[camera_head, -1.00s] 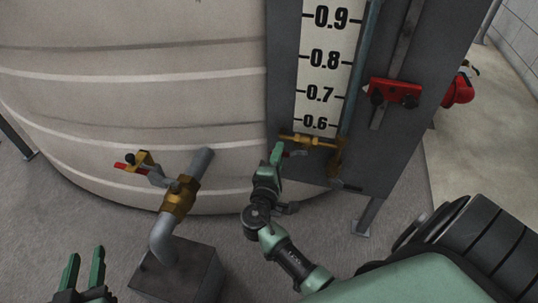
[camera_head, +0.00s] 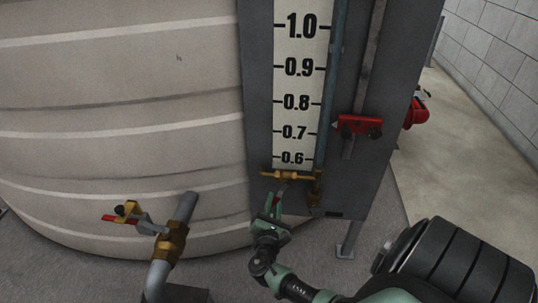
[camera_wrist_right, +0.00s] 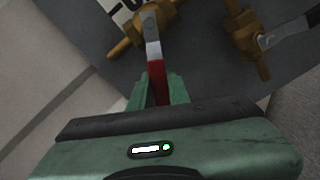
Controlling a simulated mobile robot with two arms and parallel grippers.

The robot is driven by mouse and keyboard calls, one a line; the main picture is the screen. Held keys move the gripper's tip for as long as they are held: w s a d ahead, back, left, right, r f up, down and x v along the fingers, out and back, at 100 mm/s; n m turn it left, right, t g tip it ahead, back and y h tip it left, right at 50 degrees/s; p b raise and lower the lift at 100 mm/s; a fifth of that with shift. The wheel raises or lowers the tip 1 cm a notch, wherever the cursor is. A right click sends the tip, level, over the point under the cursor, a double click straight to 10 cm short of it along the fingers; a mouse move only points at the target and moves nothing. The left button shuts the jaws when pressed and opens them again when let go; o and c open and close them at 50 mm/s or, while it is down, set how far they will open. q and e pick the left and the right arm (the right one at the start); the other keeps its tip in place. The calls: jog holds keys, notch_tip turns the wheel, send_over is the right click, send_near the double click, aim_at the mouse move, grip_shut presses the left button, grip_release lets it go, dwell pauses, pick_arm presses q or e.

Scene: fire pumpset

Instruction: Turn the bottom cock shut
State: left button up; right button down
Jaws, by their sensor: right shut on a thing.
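The brass bottom cock (camera_head: 290,174) sits at the foot of the level gauge, just under the 0.6 mark. In the right wrist view its brass body (camera_wrist_right: 150,22) carries a metal lever with a red grip (camera_wrist_right: 157,82). My right gripper (camera_head: 272,208) is below the cock and shut on the lever's red grip. Its green fingers (camera_wrist_right: 158,92) lie on both sides of the grip and hide its lower end. My left gripper is out of view.
Another brass fitting (camera_head: 316,190), with its own lever (camera_wrist_right: 285,34), sits close to the right of the cock. The grey gauge panel (camera_head: 258,110) is right behind. A red pointer (camera_head: 358,126) is higher on the panel.

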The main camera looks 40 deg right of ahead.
jog(key=shift+s+d+f+n, duration=0.15)
jog(key=shift+s+n, duration=0.1)
jog(key=shift+n, duration=0.25)
pick_arm(q)
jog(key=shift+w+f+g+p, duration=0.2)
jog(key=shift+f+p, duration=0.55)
jog(key=shift+p, duration=0.05)
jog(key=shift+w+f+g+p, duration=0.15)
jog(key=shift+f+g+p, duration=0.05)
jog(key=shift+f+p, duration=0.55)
pick_arm(e)
jog(key=shift+s+d+f+n, duration=0.15)
jog(key=shift+s+d+n, duration=0.2)
jog(key=shift+n, duration=0.45)
jog(key=shift+s+d+f+n, duration=0.1)
jog(key=shift+s+d+n, duration=0.2)
jog(key=shift+n, duration=0.5)
jog(key=shift+s+d+f+n, duration=0.15)
jog(key=shift+s+d+n, duration=0.2)
jog(key=shift+n, duration=0.45)
jog(key=shift+a, duration=0.1)
jog(key=c, duration=1.3)
grip_release()
jog(key=shift+c, duration=0.2)
jog(key=shift+r, duration=0.1)
